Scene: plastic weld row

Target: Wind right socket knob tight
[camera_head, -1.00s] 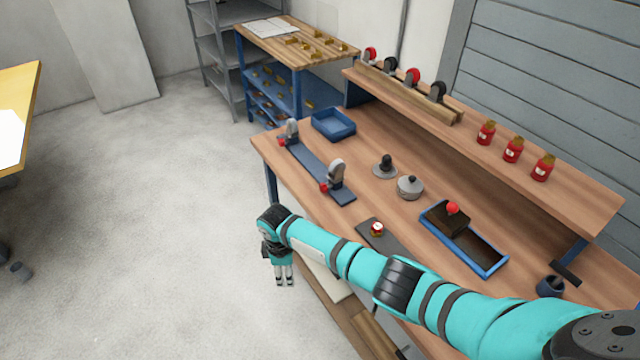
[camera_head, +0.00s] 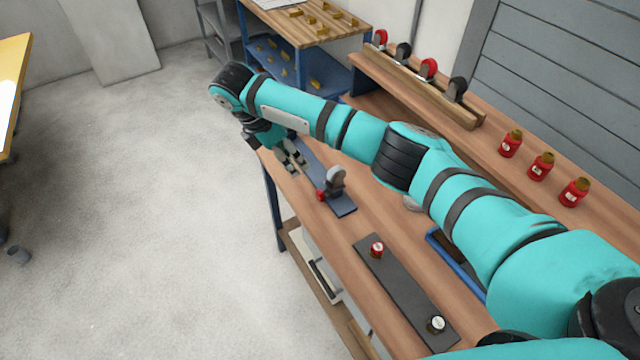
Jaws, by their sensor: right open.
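A dark blue-grey bar (camera_head: 342,208) lies along the bench's front edge. An upright grey socket piece (camera_head: 336,180) stands on it, with a small red knob (camera_head: 321,195) low on its left side. My right gripper (camera_head: 292,163) is open and points down over the bar's far end, left of and beyond this red knob. I see nothing between its fingers. The bar's second socket is hidden by the gripper and arm. My left gripper is out of view.
A dark plate (camera_head: 403,288) with a red round piece (camera_head: 377,249) and a white-topped piece (camera_head: 437,324) lies on the near bench (camera_head: 345,235). My arm covers the middle of the bench. Red jars (camera_head: 540,166) and a wooden rack (camera_head: 415,90) stand on the raised shelf.

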